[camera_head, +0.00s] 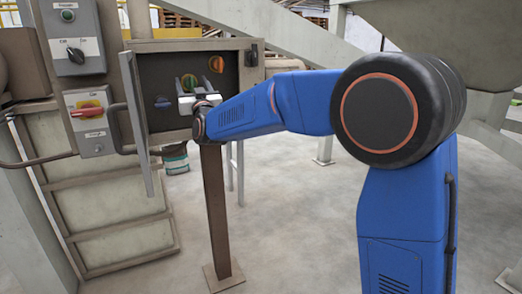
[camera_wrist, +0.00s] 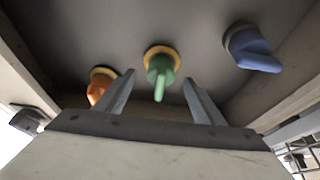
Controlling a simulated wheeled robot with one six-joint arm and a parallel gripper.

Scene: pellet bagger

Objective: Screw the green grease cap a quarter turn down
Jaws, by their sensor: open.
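The green grease cap (camera_wrist: 160,70) sits on a yellow ring on the dark panel, with its handle pointing down in the wrist view. It also shows in the head view (camera_head: 188,82), partly behind my gripper. My gripper (camera_wrist: 158,84) is open and empty, with one finger on each side of the green cap and a gap to each. Whether the fingertips reach the cap's depth is hard to tell. An orange cap (camera_wrist: 101,85) is to the left of the fingers in the wrist view, and a blue cap (camera_wrist: 250,48) is to the right.
The panel is recessed in an open cabinet (camera_head: 195,45) on a brown post (camera_head: 216,210). Its open door (camera_head: 138,125) stands at the left. Switch boxes (camera_head: 92,122) are further left.

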